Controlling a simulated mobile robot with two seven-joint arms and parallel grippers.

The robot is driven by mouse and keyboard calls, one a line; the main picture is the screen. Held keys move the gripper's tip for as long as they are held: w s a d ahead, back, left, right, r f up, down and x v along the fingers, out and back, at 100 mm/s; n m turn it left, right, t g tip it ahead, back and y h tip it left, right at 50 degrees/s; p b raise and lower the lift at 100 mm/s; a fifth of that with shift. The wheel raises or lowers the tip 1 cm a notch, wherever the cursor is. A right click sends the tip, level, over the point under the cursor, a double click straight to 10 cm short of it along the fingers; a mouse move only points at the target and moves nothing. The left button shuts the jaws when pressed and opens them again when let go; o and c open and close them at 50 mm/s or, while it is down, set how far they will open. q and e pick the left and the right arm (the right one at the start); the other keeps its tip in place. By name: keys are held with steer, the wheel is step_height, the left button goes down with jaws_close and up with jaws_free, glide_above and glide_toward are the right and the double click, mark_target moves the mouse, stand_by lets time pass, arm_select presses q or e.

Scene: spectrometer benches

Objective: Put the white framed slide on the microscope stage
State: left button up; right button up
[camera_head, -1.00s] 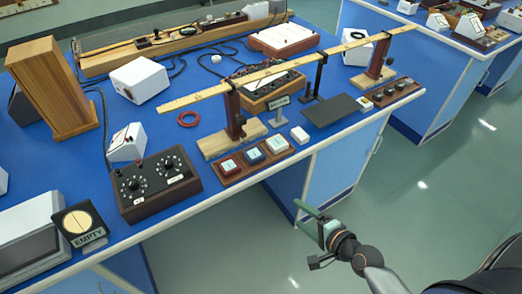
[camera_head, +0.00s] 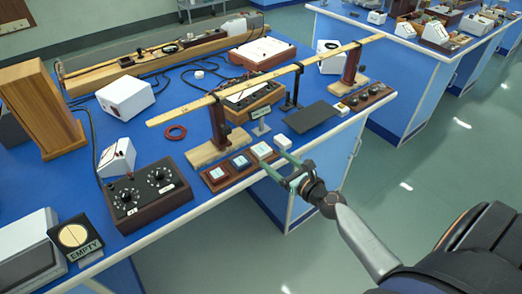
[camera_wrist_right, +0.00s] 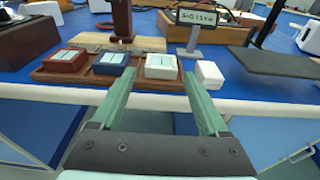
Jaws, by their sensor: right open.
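The white framed slide (camera_head: 262,150) sits at the right end of a wooden tray, beside a blue framed slide (camera_head: 241,161) and a red framed slide (camera_head: 216,174). My right gripper (camera_head: 276,162) is open and empty just in front of the white slide. In the right wrist view the white slide (camera_wrist_right: 161,66) shows beyond and between the two green fingers, apart from them as far as I can tell. A black plate with a cream disc (camera_head: 73,236), labelled EMPTY, stands at the front left; I cannot tell if it is the microscope stage. My left gripper is not in view.
The wooden tray (camera_wrist_right: 108,80) lies near the bench's front edge. A small white block (camera_wrist_right: 209,74) is right of it. A sign on a stand (camera_wrist_right: 194,30) and a wooden-based post (camera_head: 219,135) stand behind. A black dial box (camera_head: 146,196) is left.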

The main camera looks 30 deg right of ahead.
mark_target(264, 150)
steer(key=shift+w+a+f+b, duration=0.1)
steer(key=shift+w+f+b, duration=0.15)
steer(key=shift+w, duration=1.25)
steer(key=shift+w+f+b, duration=0.15)
steer(key=shift+w+f, duration=0.1)
steer(key=shift+w, duration=1.25)
steer(key=shift+c, duration=0.4)
jaws_close()
steer(key=shift+r, duration=0.15)
